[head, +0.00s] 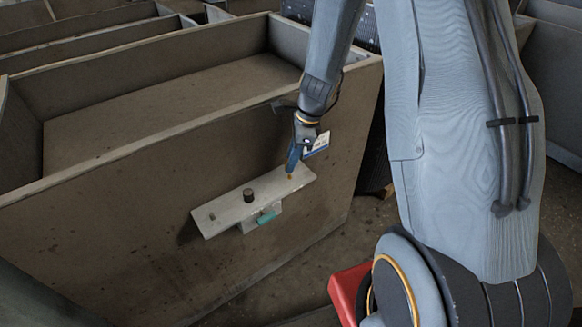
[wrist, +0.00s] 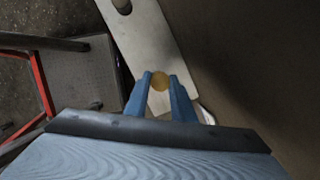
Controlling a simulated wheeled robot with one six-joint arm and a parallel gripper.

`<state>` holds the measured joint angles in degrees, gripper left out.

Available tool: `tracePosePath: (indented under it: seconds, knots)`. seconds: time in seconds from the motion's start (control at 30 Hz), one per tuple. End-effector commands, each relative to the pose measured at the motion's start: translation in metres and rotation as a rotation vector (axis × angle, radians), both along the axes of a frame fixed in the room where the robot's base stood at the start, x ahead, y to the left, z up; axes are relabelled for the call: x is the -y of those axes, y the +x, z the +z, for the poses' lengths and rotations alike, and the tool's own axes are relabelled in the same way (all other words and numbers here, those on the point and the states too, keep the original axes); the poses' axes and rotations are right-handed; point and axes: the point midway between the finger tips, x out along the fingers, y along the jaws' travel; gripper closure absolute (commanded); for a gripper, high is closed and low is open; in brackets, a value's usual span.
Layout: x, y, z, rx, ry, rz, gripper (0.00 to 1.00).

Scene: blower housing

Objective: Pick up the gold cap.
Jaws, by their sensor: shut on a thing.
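The gold cap (wrist: 160,81) is a small round piece between the blue fingertips of my gripper (wrist: 160,88) in the wrist view. My gripper is shut on it. In the head view the gold cap (head: 290,176) is a tiny orange spot at the tip of my gripper (head: 291,170), over the right end of the light metal shelf plate (head: 228,213). I cannot tell whether the cap touches the plate or is just above it.
The plate sticks out from the side of a large brown open housing (head: 160,190). A white and blue label (head: 318,144) is on the housing behind my gripper.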

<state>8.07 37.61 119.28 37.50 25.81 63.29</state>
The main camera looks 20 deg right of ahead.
Motion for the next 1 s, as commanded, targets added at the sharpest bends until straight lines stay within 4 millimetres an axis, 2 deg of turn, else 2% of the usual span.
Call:
tracePosePath:
  seconds: [0.3,0.6,0.8,1.0]
  knots:
    - [0.000,0.001,0.067,0.005,-0.001,0.001,0.99]
    - [0.000,0.001,0.119,0.004,-0.001,0.000,0.99]
    - [0.000,0.001,0.139,0.002,-0.001,-0.001,0.99]
    - [0.000,0.000,0.143,0.000,0.000,-0.001,0.99]
